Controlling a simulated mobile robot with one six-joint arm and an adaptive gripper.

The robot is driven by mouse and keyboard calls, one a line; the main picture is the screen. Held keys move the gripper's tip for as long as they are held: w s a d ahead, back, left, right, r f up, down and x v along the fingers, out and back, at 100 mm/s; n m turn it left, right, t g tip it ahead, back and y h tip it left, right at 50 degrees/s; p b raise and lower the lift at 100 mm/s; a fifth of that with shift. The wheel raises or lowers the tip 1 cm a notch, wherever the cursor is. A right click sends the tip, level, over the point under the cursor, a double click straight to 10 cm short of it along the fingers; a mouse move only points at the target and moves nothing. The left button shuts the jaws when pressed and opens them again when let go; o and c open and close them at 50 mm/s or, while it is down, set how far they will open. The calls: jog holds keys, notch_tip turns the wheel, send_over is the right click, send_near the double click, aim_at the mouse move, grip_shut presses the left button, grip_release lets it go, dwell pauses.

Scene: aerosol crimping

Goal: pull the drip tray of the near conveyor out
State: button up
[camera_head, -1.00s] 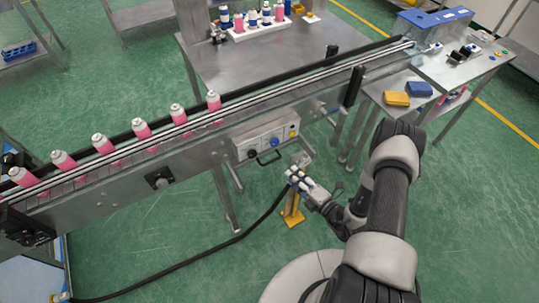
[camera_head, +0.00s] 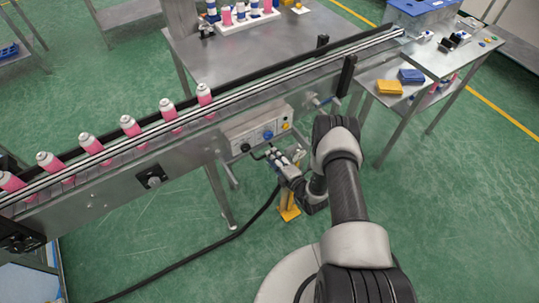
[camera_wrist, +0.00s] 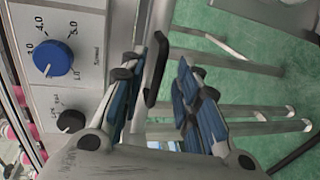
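The near conveyor (camera_head: 175,150) runs diagonally across the head view, with a control box (camera_head: 240,136) on its front side. A black bar handle (camera_wrist: 155,75) shows in the wrist view beside the box's panel, on a grey metal edge that I take for the drip tray front; the rest of the tray is hidden. My gripper (camera_wrist: 162,92) is open, with its blue-padded fingers on either side of the handle's lower part. The handle is closer to the left finger; I cannot tell whether they touch. In the head view my gripper (camera_head: 279,161) is just below the box.
A blue knob (camera_wrist: 53,58) and a black knob (camera_wrist: 71,121) are close to the left finger. Pink cans (camera_head: 131,126) stand on the conveyor. A yellow stand (camera_head: 289,205) is under my gripper, and a black cable (camera_head: 215,245) crosses the open green floor.

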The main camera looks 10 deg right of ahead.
jog(key=shift+x, duration=1.8)
jog(key=shift+c, duration=0.5)
jog(key=c, duration=0.5)
grip_shut()
